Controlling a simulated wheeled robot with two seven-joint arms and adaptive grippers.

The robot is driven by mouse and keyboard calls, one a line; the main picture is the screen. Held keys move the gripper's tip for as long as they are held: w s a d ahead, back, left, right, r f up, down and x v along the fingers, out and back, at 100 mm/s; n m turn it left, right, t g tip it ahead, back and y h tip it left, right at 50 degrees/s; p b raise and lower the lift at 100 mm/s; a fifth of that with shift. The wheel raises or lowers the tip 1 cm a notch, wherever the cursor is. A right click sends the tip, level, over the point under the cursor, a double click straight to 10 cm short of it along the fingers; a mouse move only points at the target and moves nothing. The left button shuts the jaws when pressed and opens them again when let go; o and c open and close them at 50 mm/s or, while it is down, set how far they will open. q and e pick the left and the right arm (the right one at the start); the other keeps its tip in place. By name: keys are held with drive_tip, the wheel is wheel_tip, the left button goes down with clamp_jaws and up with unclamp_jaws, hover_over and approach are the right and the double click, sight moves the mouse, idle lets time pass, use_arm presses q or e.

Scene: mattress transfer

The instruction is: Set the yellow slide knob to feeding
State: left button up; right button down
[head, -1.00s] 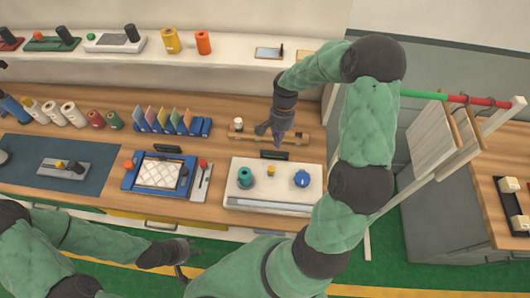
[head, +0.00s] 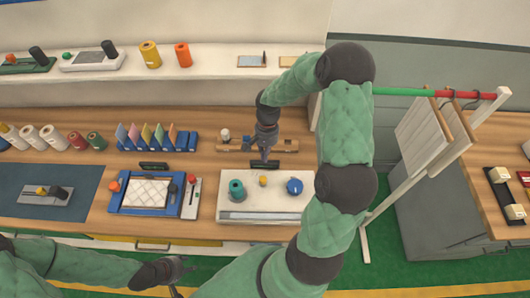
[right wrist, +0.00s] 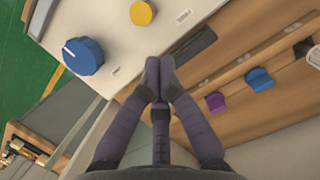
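A white panel (head: 225,208) on the wooden bench carries a teal knob (head: 237,190), a small yellow knob (head: 263,181) and a blue knob (head: 295,187). In the right wrist view the yellow knob (right wrist: 143,13) is at the top and the blue knob (right wrist: 83,56) is to its left. Small print near the knobs is unreadable. My right gripper (head: 264,157) points down behind the yellow knob, apart from it. In the wrist view its fingertips (right wrist: 160,65) are together and empty. My left gripper (head: 182,275) is low in front of the bench, fingers apart and empty.
A second yellow knob (head: 42,190) sits on a grey plate on the blue mat at left. A blue tray (head: 122,202) lies left of the panel. A wooden rail (head: 230,146) with pegs stands behind it, and a rack (head: 425,135) with hanging boards at right.

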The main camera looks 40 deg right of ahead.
sight(264, 182)
drive_tip(key=x, duration=0.6)
drive_tip(key=shift+f, duration=0.25)
drive_tip(key=shift+s+a, duration=0.1)
drive_tip(key=shift+s+a+b, duration=0.65)
drive_tip(key=shift+s+a, duration=0.95)
drive_tip(key=shift+s, duration=0.3)
drive_tip(key=shift+r, duration=0.15)
drive_tip(key=p+v, duration=0.6)
drive_tip(key=v, duration=0.3)
drive_tip(key=shift+r, duration=0.4)
